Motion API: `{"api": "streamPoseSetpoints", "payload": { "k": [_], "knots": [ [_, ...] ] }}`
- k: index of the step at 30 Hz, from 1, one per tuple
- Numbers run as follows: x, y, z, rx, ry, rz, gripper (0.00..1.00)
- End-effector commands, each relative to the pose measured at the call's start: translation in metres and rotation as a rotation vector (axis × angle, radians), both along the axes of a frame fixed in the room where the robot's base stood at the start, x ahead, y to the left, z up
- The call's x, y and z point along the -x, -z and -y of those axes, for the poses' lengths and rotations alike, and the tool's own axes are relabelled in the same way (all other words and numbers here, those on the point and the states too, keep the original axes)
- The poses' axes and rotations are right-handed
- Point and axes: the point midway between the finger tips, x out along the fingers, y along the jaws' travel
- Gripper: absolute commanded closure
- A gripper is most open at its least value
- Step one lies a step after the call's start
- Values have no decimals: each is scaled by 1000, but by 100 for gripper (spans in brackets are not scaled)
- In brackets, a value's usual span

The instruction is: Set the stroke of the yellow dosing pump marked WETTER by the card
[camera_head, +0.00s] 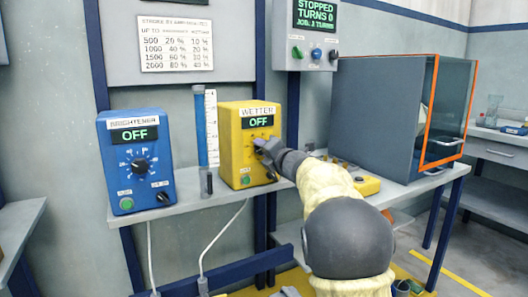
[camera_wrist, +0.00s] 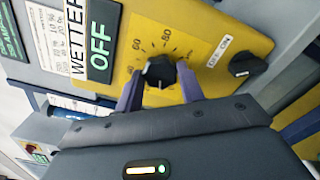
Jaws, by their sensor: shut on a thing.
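The yellow WETTER pump (camera_head: 236,150) stands on the shelf, its display reading OFF; it fills much of the wrist view (camera_wrist: 190,35). Its black stroke knob (camera_wrist: 158,70) sits in the middle of a printed scale. My gripper (camera_wrist: 159,84) is shut on this knob, one finger on each side; in the head view my gripper (camera_head: 264,148) hides the knob. A second black knob (camera_wrist: 246,64) sits by a small label on the pump face. The card (camera_head: 174,43) is on the wall panel, with rows for 500, 1000, 1500 and 2000 and percent columns.
The blue BRIGHTENER pump (camera_head: 138,160), also showing OFF, stands to the left. A control box (camera_head: 306,35) above reads STOPPED, TURNS 0. A grey cabinet with an orange-framed door (camera_head: 385,112) stands to the right.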

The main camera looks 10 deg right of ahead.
Motion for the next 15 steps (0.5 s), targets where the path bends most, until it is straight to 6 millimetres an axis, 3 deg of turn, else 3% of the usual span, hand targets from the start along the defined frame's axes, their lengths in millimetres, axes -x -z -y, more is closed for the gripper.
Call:
{"api": "streamPoseSetpoints", "payload": {
  "k": [2,3,6,15],
  "knots": [
    [0,1,-1,0,-2,-3,84],
    [0,1,-1,0,-2,-3,58],
    [0,1,-1,0,-1,-2,40],
    [1,0,0,-2,0,-1,40]
  ]
}}
